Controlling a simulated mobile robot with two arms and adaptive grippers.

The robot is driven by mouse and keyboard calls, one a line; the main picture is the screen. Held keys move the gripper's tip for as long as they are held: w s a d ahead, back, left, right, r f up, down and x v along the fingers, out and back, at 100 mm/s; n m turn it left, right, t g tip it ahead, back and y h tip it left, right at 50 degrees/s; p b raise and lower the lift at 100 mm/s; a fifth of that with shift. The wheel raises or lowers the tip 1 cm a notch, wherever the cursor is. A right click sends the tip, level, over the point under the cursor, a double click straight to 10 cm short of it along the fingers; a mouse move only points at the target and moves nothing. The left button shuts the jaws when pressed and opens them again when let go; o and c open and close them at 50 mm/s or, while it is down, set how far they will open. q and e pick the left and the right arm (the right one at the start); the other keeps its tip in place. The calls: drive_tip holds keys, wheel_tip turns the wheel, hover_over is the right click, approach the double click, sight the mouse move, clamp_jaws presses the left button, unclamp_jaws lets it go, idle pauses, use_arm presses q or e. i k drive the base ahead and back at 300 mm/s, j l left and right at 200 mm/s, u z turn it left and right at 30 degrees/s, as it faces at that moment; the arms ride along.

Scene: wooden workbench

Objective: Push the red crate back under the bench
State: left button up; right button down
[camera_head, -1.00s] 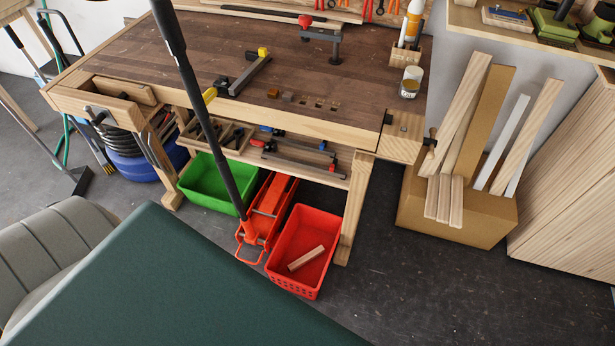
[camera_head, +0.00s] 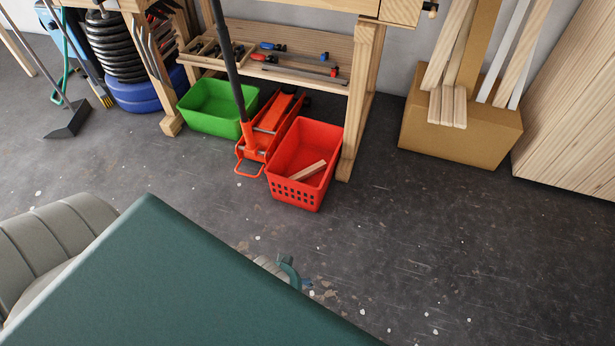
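The red crate (camera_head: 291,191) stands upright on the floor at the front of the workbench, left of its right front leg (camera_head: 359,115). Its front, with rows of holes, juts out past the foot of that leg. Its back end lies close to the space below the bench's lower shelf (camera_head: 300,80). Wooden offcuts (camera_head: 308,171) lie in it.
A red floor jack (camera_head: 266,133) with a long upright dark handle stands close left of the crate. A green crate (camera_head: 214,118) is further left. A cardboard box (camera_head: 455,142) with wood stands right. Floor (camera_head: 420,235) in front is open. A dark green surface hides the lower left.

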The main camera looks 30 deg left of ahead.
sight(309, 141)
drive_tip(key=i+u, duration=0.1)
drive_tip(key=u, duration=0.3)
drive_tip(key=i+l+u, duration=0.1)
drive_tip(key=u, duration=0.3)
drive_tip(key=i+l+u, duration=0.1)
drive_tip(key=u, duration=0.35)
